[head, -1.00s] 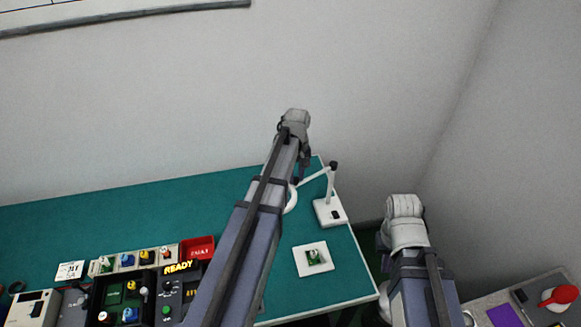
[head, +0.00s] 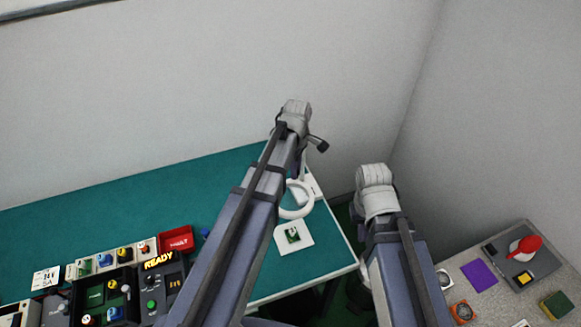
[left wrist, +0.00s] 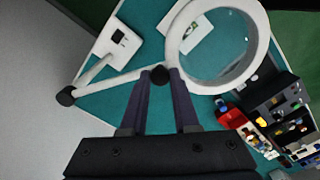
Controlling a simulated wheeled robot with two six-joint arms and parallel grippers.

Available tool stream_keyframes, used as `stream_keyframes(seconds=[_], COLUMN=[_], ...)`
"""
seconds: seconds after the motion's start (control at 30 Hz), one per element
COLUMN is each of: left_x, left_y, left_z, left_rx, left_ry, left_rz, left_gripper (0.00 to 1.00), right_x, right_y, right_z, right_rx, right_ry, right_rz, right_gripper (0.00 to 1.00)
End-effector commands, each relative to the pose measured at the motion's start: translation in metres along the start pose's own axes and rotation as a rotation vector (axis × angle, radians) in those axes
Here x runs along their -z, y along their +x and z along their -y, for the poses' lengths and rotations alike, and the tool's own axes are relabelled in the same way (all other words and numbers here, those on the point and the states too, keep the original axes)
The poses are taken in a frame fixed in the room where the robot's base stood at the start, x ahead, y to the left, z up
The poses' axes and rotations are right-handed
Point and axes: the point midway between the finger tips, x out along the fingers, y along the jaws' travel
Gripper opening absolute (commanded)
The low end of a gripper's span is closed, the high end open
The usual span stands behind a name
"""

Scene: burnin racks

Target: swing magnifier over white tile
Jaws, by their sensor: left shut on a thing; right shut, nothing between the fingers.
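The white magnifier has a ring lens (head: 311,207) on a jointed arm and a white base (head: 312,184). Its ring also shows in the left wrist view (left wrist: 262,22), with the base (left wrist: 112,52) at upper left. My left gripper (left wrist: 160,78) is shut on the dark knob (left wrist: 159,74) beside the ring. In the head view the left gripper (head: 299,165) is partly hidden by its arm. The white tile (head: 281,244) bears a small green piece; the ring's near edge reaches its back side in the picture. My right gripper (head: 358,290) is shut and empty, mostly hidden beside its arm.
A red bin (head: 176,240), a READY-lit box (head: 172,275) and a dark tray of small parts (head: 108,297) stand left on the green table (head: 60,220). A grey side table (head: 478,305) at right holds a red-handled item (head: 525,247) and a purple square (head: 479,275).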

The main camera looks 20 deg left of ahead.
Motion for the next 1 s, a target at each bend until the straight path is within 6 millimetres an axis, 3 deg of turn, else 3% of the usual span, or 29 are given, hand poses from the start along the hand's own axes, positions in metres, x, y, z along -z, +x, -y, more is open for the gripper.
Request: stream_keyframes(seconds=[0.53,0.57,0.6,0.8,1.0], left_x=[-0.0049,-0.0049,-0.0049,-0.0042,-0.0038], left_y=[0.0001,0.0001,0.0001,0.0001,0.0000], left_z=[-0.0007,-0.0007,-0.0007,-0.0008,-0.0008], left_rx=[0.001,0.001,0.000,0.000,0.000], left_ry=[-0.022,-0.022,-0.021,-0.021,-0.021], left_rz=[0.003,0.003,0.003,0.001,0.001], left_gripper=[0.00,0.31,0.36,0.58,0.59], right_x=[0.0000,0.0000,0.0000,0.0000,0.0000], right_y=[0.0001,0.0001,0.0001,0.0001,0.0000], right_z=[0.0000,0.0000,0.0000,0.0000,0.0000], right_rx=[0.000,0.000,0.000,0.000,0.000], right_ry=[0.000,0.000,0.000,0.000,0.000], right_rz=[0.000,0.000,0.000,0.000,0.000], right_gripper=[0.00,0.00,0.00,0.00,0.00])
